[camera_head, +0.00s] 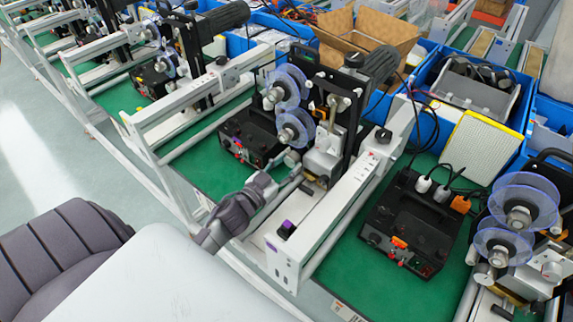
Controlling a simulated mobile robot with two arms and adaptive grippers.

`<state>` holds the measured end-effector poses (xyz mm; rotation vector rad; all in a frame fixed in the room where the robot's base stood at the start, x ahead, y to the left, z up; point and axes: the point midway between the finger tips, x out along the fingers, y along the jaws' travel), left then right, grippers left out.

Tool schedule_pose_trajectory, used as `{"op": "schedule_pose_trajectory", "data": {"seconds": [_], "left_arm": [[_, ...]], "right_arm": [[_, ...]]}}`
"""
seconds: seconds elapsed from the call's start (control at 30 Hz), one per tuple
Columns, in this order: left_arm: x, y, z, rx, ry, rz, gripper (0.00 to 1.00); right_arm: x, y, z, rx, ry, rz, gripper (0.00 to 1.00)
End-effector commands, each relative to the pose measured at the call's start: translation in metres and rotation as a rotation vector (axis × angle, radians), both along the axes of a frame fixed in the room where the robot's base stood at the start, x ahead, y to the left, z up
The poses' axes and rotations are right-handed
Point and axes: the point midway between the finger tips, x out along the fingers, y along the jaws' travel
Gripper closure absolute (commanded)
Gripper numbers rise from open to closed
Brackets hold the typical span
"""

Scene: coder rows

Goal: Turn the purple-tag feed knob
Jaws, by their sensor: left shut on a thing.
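My left gripper (296,177), dark grey, reaches in from the lower left, low at the front of this machine. Its fingers are shut on the feed knob there, below the two clear blue-rimmed reels (297,127). The fingers cover the knob, so its turn angle cannot be seen. My right gripper is not in view.
A black control box (250,138) stands left of the machine and another (410,222) stands right of it, with cables. White rails (345,205) flank the gripper closely. Another coder machine (520,235) is at the right. Blue bins and an open carton (366,38) are behind.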

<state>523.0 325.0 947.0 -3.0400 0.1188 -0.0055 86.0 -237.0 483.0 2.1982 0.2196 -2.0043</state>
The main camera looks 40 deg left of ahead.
Motion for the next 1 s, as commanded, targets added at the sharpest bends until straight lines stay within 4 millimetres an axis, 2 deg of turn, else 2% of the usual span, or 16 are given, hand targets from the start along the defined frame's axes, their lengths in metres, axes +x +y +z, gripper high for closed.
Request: {"op": "schedule_pose_trajectory", "data": {"seconds": [0.27, 0.47, 1.0], "left_arm": [[-0.0002, -0.0001, -0.0001, 0.021, -0.002, -0.001, 0.9], [-0.0002, 0.0, -0.0002, 0.107, -0.008, -0.001, 0.9], [-0.0002, 0.0008, -0.0007, 0.582, -0.045, 0.0, 0.9]], "right_arm": [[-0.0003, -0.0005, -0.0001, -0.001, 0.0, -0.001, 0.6], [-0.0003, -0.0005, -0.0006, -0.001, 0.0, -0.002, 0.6], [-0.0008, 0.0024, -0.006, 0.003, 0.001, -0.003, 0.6]]}}
